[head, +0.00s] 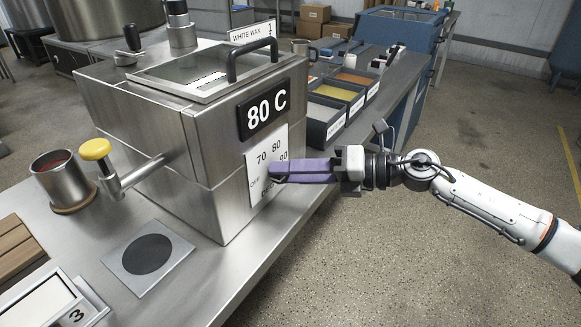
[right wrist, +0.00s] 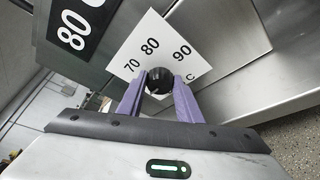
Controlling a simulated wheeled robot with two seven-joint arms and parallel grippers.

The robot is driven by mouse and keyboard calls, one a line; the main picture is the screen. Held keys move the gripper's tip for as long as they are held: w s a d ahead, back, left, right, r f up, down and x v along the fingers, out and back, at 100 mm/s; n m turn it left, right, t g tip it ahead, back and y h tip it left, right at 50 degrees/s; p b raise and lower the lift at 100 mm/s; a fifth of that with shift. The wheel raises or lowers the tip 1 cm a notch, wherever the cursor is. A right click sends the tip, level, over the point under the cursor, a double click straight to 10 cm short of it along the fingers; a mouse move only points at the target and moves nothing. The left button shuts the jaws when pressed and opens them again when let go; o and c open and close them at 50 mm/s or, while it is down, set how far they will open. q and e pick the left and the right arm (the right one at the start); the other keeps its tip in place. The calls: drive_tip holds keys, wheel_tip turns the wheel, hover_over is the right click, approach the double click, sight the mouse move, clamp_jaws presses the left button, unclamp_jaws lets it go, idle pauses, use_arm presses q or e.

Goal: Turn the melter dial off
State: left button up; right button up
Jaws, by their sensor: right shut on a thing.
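The melter (head: 150,130) is a steel box with a lid, a black "80 C" sign (head: 264,109) and a white dial plate (head: 258,170) on its right face. The plate is marked 70, 80, 90 and OFF. My right gripper (head: 279,173) reaches in from the right at the plate and covers part of it. In the right wrist view its purple fingers are shut on the black dial (right wrist: 159,81), one on each side. Which mark the dial points to cannot be made out. My left gripper is not in view.
A yellow-knobbed tap (head: 96,150) sticks out of the melter's front. A metal cup (head: 63,178) stands on a coaster, with a dark round pad (head: 148,254) nearby. Bins of coloured wax (head: 338,93) stand behind. Open floor lies right of the bench.

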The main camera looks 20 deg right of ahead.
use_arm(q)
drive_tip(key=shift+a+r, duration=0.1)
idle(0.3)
use_arm(e)
drive_tip(key=o, duration=1)
drive_tip(key=shift+o, duration=0.2)
drive_tip(key=shift+s+d, duration=0.15)
drive_tip(key=shift+d, duration=0.2)
use_arm(q)
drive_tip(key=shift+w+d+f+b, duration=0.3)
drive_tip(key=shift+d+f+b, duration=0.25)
drive_tip(key=shift+b, duration=0.7)
use_arm(e)
drive_tip(key=v, duration=0.9)
drive_tip(key=shift+s+d+r, duration=0.15)
drive_tip(key=shift+s, duration=0.1)
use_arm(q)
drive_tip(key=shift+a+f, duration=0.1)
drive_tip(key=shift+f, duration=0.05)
